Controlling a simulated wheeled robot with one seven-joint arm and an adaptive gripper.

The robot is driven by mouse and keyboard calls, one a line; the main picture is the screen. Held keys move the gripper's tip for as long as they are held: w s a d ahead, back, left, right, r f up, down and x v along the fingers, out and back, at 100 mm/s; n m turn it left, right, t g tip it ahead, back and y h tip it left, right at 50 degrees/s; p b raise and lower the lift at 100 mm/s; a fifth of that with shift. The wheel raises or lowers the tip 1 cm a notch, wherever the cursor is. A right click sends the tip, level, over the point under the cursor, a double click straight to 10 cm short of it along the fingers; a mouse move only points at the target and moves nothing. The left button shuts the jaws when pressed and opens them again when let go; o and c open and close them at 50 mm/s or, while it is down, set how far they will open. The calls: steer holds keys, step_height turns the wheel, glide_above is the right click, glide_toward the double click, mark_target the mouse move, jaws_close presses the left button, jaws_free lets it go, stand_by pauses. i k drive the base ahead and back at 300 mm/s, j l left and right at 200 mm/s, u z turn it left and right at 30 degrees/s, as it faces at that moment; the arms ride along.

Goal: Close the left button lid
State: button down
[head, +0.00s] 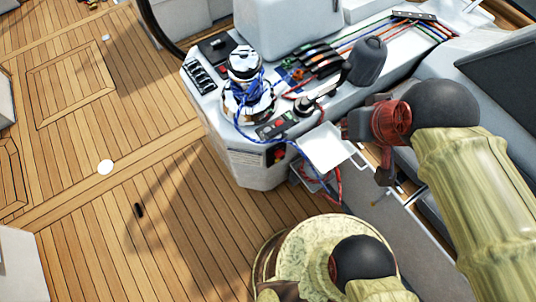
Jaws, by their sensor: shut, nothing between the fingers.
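I cannot tell for sure which part is the left button lid. A small dark button panel (271,128) with a red spot sits on the near end of the white console, below the winch. Another dark square panel (216,45) lies on the console's far left part. Whether a lid stands open on either is too small to tell. My gripper (349,125) is shut and empty, to the right of the near button panel and apart from it. It is just right of the console's near edge, and its fingertips are small and dark.
A chrome winch (245,65) wrapped in blue rope stands on the white console (235,158). Rope clutches (318,59) and a dark grey capped winch (367,60) are behind it. A white flap (325,147) juts out near my gripper. The wooden deck at left is mostly clear.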

mark_target(280, 128)
steer(key=k+l+u, duration=0.25)
steer(key=u, duration=0.3)
steer(key=i+j, duration=0.15)
steer(key=j, duration=0.2)
steer(key=i+j+z, duration=0.15)
steer(key=j, duration=0.2)
steer(key=i+j, duration=0.2)
steer(key=j, duration=0.15)
steer(key=i+j+z, duration=0.1)
steer(key=j, duration=0.25)
steer(key=i, duration=0.05)
